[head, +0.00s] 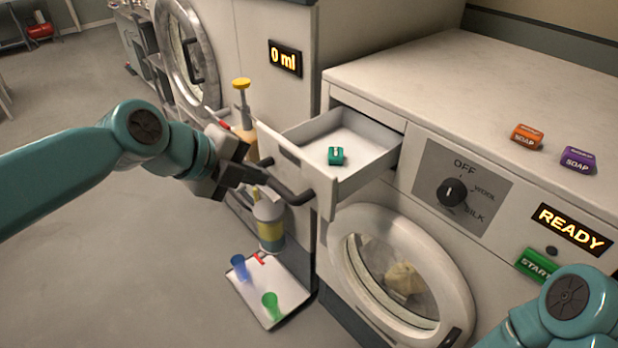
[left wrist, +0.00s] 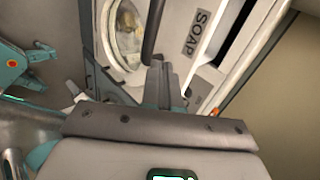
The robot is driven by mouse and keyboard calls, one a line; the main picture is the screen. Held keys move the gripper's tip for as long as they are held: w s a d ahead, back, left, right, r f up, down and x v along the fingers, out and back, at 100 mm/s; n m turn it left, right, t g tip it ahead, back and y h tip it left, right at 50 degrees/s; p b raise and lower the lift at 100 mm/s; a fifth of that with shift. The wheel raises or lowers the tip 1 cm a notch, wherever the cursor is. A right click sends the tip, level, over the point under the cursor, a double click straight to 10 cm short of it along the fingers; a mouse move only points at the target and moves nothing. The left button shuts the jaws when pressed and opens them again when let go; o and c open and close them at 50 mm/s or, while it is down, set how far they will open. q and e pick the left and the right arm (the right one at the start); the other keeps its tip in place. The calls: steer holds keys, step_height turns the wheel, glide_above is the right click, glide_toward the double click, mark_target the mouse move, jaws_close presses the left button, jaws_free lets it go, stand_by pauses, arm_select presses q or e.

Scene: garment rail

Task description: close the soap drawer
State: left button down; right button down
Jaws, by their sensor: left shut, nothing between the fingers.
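The soap drawer (head: 367,184) is pulled out from the top left of the washing machine, with a green soap box (head: 336,156) inside it. A dark bar handle (head: 290,194) runs along its front. My left gripper (head: 262,175) is shut and empty, its fingertips close to the left part of the handle; I cannot tell whether they touch. In the left wrist view the fingers (left wrist: 160,80) point toward the dark handle (left wrist: 153,35), beside the front lettered SOAP (left wrist: 198,32). Only my right arm's teal joint shows at the lower right of the head view; its gripper is out of view.
Orange (head: 527,136) and purple (head: 577,159) soap boxes stand on the machine top. A dial (head: 452,192) and START button (head: 537,265) are on its front. A pump bottle (head: 242,110), a spray bottle (head: 270,222) and a tray (head: 285,309) with cups are near the left arm.

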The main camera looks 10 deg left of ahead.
mark_target(302, 185)
arm_select(q)
steer(key=shift+m, duration=0.4)
steer(key=x, duration=0.2)
steer(key=p+x, duration=0.1)
steer(key=x, duration=0.2)
steer(key=p+x, duration=0.1)
steer(key=x, duration=0.2)
steer(key=shift+w+d+r, duration=0.15)
steer(key=shift+d, duration=0.35)
steer(key=shift+w, duration=0.2)
steer(key=shift+s+a, duration=0.1)
steer(key=shift+a, duration=0.05)
